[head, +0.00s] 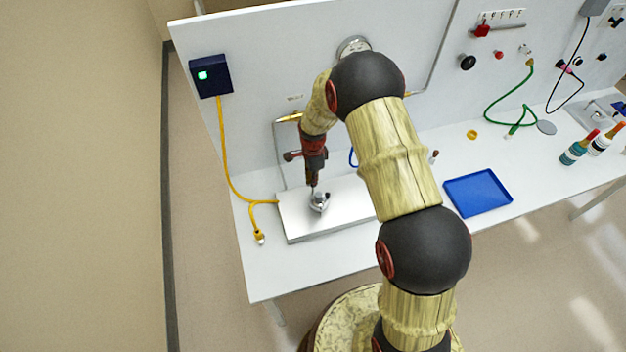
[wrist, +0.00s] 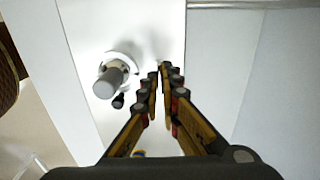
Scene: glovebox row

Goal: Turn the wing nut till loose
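The grey metal fitting that I take for the wing nut and its stud (head: 319,201) stands on a white raised plate (head: 290,228) on the bench. In the wrist view it is a grey cylinder (wrist: 110,80) on a round pale base, left of my fingers, with a small dark knob beside it. The wing shape is not clear. My gripper (head: 313,188) points down close to it in the head view. In the wrist view my gripper (wrist: 161,73) is empty, its fingertips a narrow gap apart, to the right of the fitting and not around it.
A yellow cable (head: 224,150) hangs from a dark box (head: 210,76) to the bench left of the plate. A blue tray (head: 478,193) lies to the right, with bottles (head: 579,147) beyond. The upright back panel (head: 270,60) stands close behind. My arm hides part of the bench.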

